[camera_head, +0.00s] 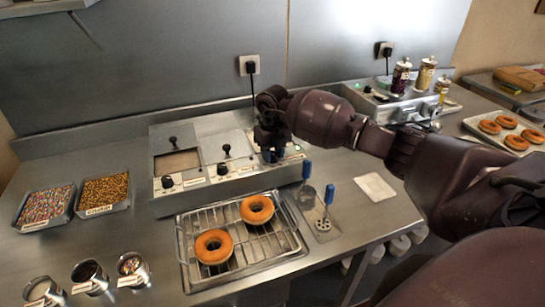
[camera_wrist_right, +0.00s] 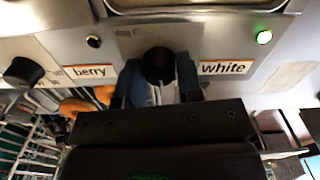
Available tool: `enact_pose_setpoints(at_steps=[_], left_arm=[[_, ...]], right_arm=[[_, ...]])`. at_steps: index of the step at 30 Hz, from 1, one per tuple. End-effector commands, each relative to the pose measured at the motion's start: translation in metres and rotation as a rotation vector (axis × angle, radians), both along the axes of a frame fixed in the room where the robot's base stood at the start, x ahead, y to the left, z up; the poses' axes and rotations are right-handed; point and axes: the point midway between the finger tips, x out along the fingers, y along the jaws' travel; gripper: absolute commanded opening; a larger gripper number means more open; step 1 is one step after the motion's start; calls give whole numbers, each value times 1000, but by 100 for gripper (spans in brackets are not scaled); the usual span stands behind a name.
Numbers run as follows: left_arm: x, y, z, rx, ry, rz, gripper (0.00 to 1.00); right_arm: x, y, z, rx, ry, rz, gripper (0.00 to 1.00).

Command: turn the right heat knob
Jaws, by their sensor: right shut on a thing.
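The right heat knob (camera_wrist_right: 158,62) is black and round, on the front panel of the glaze warmer (camera_head: 237,186). In the right wrist view it sits between the "berry" and "white" labels. My right gripper (camera_wrist_right: 158,84) has a dark finger on each side of it and is shut on it. In the head view my right gripper (camera_head: 270,155) reaches the warmer's right end and hides this knob. A neighbouring knob (camera_head: 222,169) and a left knob (camera_head: 167,181) stand clear. My left gripper is not in view.
A wire rack (camera_head: 289,244) with two donuts (camera_head: 257,210) lies in front of the warmer. Blue-handled tools (camera_head: 328,194) stand to its right. Sprinkle trays (camera_head: 47,205) and small cups (camera_head: 134,268) are at left. A green light (camera_wrist_right: 264,37) glows on the panel.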

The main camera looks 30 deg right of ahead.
Motion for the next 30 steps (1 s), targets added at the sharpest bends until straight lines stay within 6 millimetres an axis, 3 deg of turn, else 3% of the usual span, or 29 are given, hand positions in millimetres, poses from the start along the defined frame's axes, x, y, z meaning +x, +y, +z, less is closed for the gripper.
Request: enact_pose_setpoints(at_steps=[30], left_arm=[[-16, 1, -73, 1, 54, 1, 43]], right_arm=[[1, 0, -2, 0, 0, 901, 10]])
